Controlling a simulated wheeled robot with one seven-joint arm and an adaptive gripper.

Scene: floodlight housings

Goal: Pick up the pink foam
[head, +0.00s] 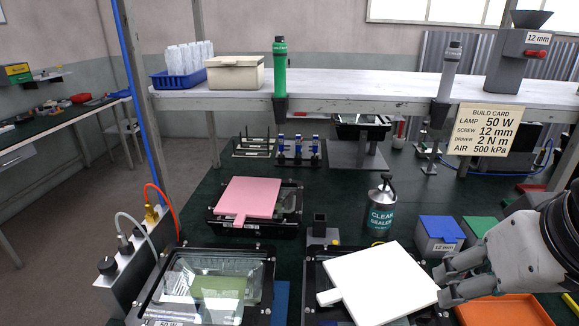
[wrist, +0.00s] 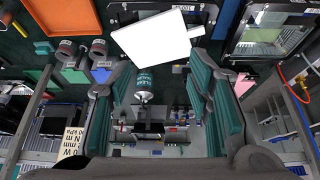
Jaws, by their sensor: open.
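The pink foam (head: 249,197) is a flat square pad with a short tab at its front. It lies on a black floodlight housing (head: 228,226) at the middle left of the bench in the head view. In the wrist view only a small pink patch (wrist: 244,84) shows beside a green finger, the rest hidden. My gripper (head: 444,283) is at the right of the head view, well to the right of the pink foam, near the right edge of a white pad. Its fingers are apart in the wrist view (wrist: 160,84), with no object clearly gripped between them.
The white pad (head: 380,285) covers the front middle housing. An open glass-fronted housing (head: 205,287) stands front left, beside a valve block with hoses (head: 135,262).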

